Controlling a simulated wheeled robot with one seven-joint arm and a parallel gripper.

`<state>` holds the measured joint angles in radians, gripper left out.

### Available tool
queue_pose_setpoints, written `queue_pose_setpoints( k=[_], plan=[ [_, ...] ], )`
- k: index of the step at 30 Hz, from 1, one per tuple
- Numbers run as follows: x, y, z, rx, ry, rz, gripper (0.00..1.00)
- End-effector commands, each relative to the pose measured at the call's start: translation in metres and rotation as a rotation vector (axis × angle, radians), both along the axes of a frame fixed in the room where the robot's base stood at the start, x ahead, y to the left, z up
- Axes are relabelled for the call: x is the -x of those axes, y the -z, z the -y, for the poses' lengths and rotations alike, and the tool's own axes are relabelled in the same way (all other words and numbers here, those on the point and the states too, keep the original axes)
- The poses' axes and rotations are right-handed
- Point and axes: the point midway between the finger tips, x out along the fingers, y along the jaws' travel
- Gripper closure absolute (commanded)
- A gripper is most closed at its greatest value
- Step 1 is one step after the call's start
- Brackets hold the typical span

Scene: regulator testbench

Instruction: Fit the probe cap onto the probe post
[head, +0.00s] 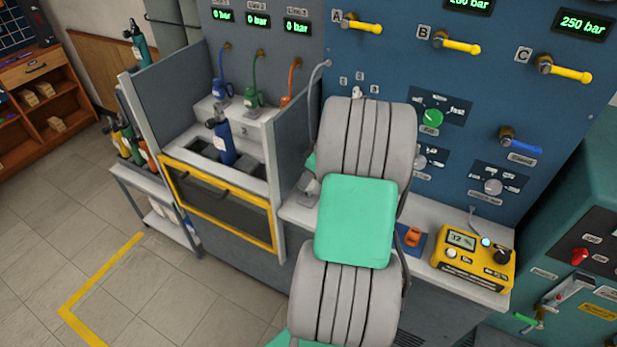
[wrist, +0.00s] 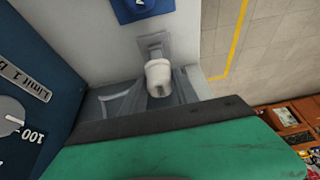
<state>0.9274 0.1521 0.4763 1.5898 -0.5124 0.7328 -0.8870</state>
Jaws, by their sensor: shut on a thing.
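In the wrist view my gripper (wrist: 158,88) is shut on a small white, rounded piece, which looks like the probe cap (wrist: 158,72). Its grey fingers show only partly above the dark edge of my green wrist. A grey plate with a short upright part (wrist: 153,44) shows just beyond the cap on the pale bench. I cannot tell whether this is the probe post, or whether the cap touches it. In the head view my own arm hides the gripper and the cap.
The bench holds a yellow meter (head: 472,262) and an orange item (head: 412,237) on a blue mat (head: 427,243). The blue panel (head: 450,90) with knobs and valves rises behind. A grey side wall (head: 296,140) and a bay with a blue cylinder (head: 222,140) are at left.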

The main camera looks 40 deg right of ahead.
Motion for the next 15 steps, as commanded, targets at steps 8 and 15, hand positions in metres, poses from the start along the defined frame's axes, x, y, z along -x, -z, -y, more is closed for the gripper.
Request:
queue_pose_setpoints(
  k=[8, 15],
  plan=[
    [-0.0001, 0.0054, 0.0001, 0.0, 0.0, 0.0, 1.0],
    [-0.0002, 0.0092, 0.0, 0.0, 0.0, 0.0, 1.0]
  ],
)
